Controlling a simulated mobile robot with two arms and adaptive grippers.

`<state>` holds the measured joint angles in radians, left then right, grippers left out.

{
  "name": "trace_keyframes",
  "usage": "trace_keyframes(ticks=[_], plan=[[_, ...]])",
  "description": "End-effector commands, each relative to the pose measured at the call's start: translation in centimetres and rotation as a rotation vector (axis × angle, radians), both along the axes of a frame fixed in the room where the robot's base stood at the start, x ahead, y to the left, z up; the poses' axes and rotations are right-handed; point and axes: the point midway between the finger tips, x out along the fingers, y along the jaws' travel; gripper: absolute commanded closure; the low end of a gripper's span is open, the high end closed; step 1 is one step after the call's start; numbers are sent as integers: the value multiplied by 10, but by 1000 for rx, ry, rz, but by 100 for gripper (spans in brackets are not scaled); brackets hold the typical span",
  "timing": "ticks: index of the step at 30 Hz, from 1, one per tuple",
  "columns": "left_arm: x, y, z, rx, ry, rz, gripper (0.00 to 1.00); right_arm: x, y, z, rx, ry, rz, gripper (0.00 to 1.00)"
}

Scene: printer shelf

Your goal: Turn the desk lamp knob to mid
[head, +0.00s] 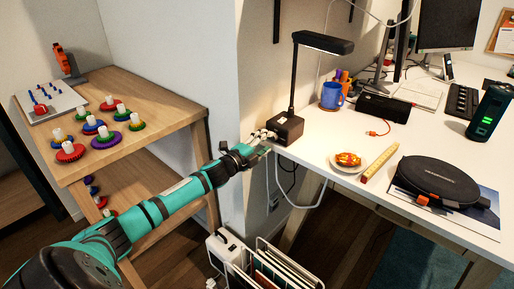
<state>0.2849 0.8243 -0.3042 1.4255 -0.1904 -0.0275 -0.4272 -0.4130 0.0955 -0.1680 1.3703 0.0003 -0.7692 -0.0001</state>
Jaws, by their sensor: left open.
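The black desk lamp (294,85) stands upright at the left edge of the white desk, with a lit head at the top of its stem. Its box-shaped base (286,128) carries small pale parts on its left side. The knob itself is too small to make out. My left gripper (264,147) is open beside the left side of the lamp base, very near it. I cannot tell whether the fingers touch the base or the knob. My right gripper is not in view.
A blue mug (331,96), a black speaker-like box (383,107), a plate of food (346,167) and a yellow ruler-like stick (379,164) lie right of the lamp. A white rack (262,262) stands below the desk.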

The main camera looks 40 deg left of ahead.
Motion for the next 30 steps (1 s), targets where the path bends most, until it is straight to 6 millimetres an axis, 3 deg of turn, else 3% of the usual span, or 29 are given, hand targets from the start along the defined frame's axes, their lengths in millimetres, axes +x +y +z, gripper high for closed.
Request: trace_keyframes(ticks=[3,10,25,30], plan=[[-20,2,-1,0,3,0,53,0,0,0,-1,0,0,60],[-46,4,1,0,2,1,53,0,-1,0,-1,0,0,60],[-54,5,3,-6,0,2,53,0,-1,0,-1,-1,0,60],[-64,5,-3,-183,9,21,53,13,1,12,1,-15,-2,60]])
